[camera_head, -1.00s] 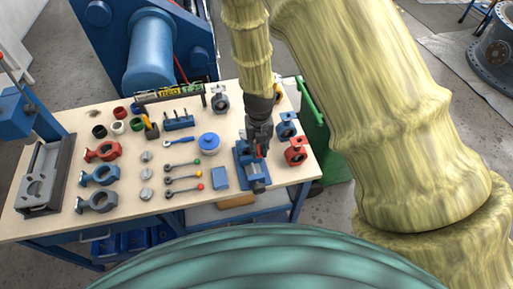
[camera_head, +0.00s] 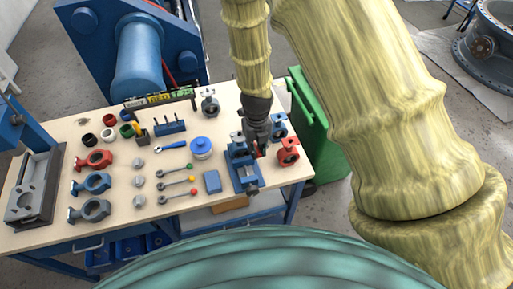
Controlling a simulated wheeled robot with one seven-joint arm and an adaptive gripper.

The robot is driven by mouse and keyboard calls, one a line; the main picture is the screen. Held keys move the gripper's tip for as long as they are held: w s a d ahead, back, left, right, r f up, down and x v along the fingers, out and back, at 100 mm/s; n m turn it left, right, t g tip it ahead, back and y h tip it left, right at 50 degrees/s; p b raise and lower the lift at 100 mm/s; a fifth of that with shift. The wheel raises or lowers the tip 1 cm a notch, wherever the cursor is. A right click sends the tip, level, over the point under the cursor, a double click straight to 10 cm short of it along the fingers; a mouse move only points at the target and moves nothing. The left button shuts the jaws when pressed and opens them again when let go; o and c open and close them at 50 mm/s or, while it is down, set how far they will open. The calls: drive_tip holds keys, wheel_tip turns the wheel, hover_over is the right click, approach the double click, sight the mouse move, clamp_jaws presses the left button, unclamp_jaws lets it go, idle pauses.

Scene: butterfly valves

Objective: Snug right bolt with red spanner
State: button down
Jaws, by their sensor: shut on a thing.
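My gripper (camera_head: 257,146) points down at the right part of the bench, over the right side of a blue vise-like fixture (camera_head: 243,178). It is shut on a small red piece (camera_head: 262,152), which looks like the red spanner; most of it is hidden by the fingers. The valve and its bolts at the fixture are mostly hidden and too small to make out. I cannot tell whether the spanner touches the right bolt.
A red valve body (camera_head: 289,152) stands close right of my gripper, with a blue one (camera_head: 279,125) behind it. A blue spanner (camera_head: 171,147), a blue round pot (camera_head: 201,147) and several ball-ended tools lie left.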

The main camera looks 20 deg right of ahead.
drive_tip(key=shift+w+r, duration=0.15)
drive_tip(key=shift+r, duration=0.75)
idle(0.5)
